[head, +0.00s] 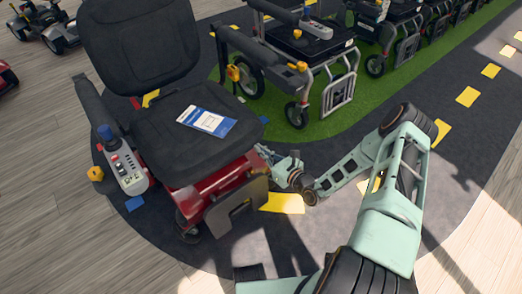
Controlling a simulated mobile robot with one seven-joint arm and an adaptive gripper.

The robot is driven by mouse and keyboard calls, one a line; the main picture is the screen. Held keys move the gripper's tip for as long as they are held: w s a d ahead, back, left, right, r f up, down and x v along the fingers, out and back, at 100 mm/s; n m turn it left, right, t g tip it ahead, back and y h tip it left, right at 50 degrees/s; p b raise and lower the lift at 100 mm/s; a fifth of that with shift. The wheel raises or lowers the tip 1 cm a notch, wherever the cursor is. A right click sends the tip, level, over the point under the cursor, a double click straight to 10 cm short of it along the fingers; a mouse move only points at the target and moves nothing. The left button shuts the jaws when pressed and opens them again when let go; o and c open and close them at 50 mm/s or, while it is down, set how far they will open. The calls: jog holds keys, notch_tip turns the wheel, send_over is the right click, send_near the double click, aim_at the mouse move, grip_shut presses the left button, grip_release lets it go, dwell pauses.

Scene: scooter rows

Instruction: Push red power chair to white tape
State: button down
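The red power chair (218,184) stands upright at the left, with a black seat and backrest, a red base and a grey joystick panel on one armrest. A blue and white card (207,121) lies on its seat. My gripper (268,156) is at the right side of the chair's red base, low and close to it. Whether it touches is unclear. The fingers are small and partly lost against the chair, so their opening cannot be told. I cannot make out any white tape in this view.
Several grey and black power chairs (298,45) stand in a row on a green strip (350,115) behind. Yellow marks (468,97) line the dark carpet (330,225). Wood flooring (40,200) lies left.

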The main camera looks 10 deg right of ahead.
jog(key=shift+r+b+x, duration=0.25)
jog(key=shift+b+x, duration=0.05)
jog(key=shift+x, duration=1.2)
jog(key=shift+r+b+x, duration=0.25)
jog(key=shift+b+x, duration=0.05)
jog(key=shift+x, duration=1.15)
jog(key=shift+r+b+x, duration=0.2)
jog(key=shift+b+x, duration=0.1)
jog(key=shift+x, duration=1.2)
jog(key=shift+w+a, duration=0.1)
jog(key=shift+r+b+x, duration=0.25)
jog(key=shift+b+x, duration=0.25)
jog(key=shift+x, duration=0.95)
jog(key=shift+r+b+x, duration=0.2)
jog(key=shift+b+x, duration=0.35)
jog(key=shift+x, duration=0.95)
jog(key=shift+r+b+x, duration=0.25)
jog(key=shift+b+x, duration=0.25)
jog(key=shift+x, duration=0.95)
jog(key=shift+w+a, duration=0.15)
jog(key=shift+w, duration=0.05)
jog(key=shift+r+b+x, duration=0.25)
jog(key=shift+b+x, duration=0.3)
jog(key=shift+x, duration=0.65)
jog(key=shift+s, duration=0.15)
